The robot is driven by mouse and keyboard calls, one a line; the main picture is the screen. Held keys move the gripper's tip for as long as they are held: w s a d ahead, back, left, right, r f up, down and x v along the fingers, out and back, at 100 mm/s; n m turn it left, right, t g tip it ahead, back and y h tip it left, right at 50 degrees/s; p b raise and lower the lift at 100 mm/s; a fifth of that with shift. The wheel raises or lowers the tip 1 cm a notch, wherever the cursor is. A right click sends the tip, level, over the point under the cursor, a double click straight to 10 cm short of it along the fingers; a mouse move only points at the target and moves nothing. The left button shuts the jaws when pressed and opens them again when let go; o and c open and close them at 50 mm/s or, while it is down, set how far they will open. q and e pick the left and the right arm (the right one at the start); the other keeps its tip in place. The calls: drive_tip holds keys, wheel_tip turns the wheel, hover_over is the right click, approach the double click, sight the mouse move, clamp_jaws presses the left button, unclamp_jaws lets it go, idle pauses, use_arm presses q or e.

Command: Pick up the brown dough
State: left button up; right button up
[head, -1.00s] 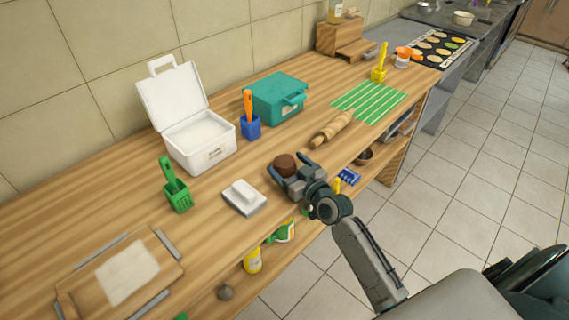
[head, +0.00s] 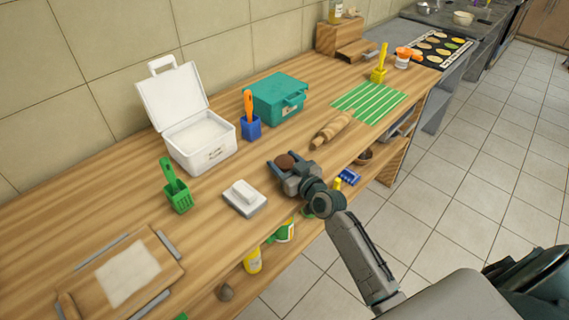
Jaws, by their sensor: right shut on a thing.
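The brown dough (head: 284,160) is a small round brown lump near the front edge of the wooden counter, in the middle of the head view. My right gripper (head: 284,166) is shut on it, with a finger on either side; the gripper body hides its lower part. I cannot tell whether the dough touches the counter. My left gripper is not in view.
A white butter dish (head: 244,197) lies to the left and a rolling pin (head: 332,129) to the right. Behind are a blue holder (head: 250,128), an open white box (head: 199,138) and a teal box (head: 276,98). A green holder (head: 178,198) stands further left.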

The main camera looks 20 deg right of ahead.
drive_tip(key=shift+s+b, duration=0.15)
drive_tip(key=shift+b, duration=0.15)
drive_tip(key=v, duration=0.9)
drive_tip(key=shift+s+d+f, duration=0.1)
drive_tip(key=shift+s+f, duration=0.1)
drive_tip(key=shift+s, duration=0.2)
use_arm(q)
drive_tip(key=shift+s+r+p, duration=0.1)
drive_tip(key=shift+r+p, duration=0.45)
drive_tip(key=shift+p, duration=0.4)
use_arm(e)
drive_tip(key=v, duration=0.8)
drive_tip(key=shift+f, duration=0.2)
